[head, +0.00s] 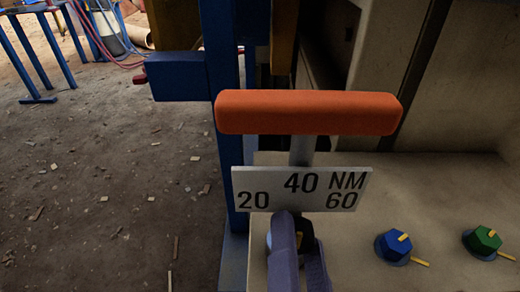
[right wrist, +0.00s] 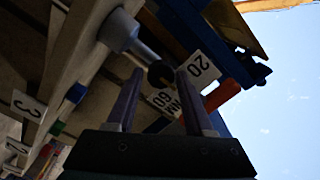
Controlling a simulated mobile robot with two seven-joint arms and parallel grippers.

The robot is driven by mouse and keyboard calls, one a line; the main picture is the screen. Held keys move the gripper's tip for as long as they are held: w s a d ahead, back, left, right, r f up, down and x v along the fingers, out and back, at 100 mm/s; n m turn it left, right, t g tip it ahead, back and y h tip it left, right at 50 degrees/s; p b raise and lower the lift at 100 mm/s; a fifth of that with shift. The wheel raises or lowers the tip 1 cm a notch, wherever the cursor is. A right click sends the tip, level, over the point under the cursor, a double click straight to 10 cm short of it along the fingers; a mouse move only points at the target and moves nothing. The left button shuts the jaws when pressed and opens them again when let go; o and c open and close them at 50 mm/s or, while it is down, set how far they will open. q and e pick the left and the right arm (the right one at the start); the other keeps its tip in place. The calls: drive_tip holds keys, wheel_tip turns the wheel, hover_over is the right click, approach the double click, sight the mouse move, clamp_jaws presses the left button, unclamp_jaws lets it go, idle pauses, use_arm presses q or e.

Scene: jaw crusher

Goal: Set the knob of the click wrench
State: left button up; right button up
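The click wrench has a thick orange handle (head: 308,113) on a grey shaft. Below the handle is a scale plate (head: 302,189) marked 20, 40, 60 and NM; it also shows in the right wrist view (right wrist: 200,68). A small dark round knob (right wrist: 160,74) appears between my right fingertips in that view, with gaps on both sides. My right gripper (right wrist: 159,72) is open. In the head view its purple fingers (head: 298,245) are just under the plate and hide most of what lies behind. Whether the knob is touched cannot be told. My left gripper is not in view.
A blue bolt (head: 393,245) and a green bolt (head: 483,241), each with a yellow mark, stand on the pale machine surface (head: 440,185) at right. A blue post (head: 222,60) rises behind the handle. Littered ground lies open at left.

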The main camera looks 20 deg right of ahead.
drive_tip(key=shift+o, duration=1.2)
drive_tip(key=v, duration=1)
drive_tip(key=shift+r, duration=0.1)
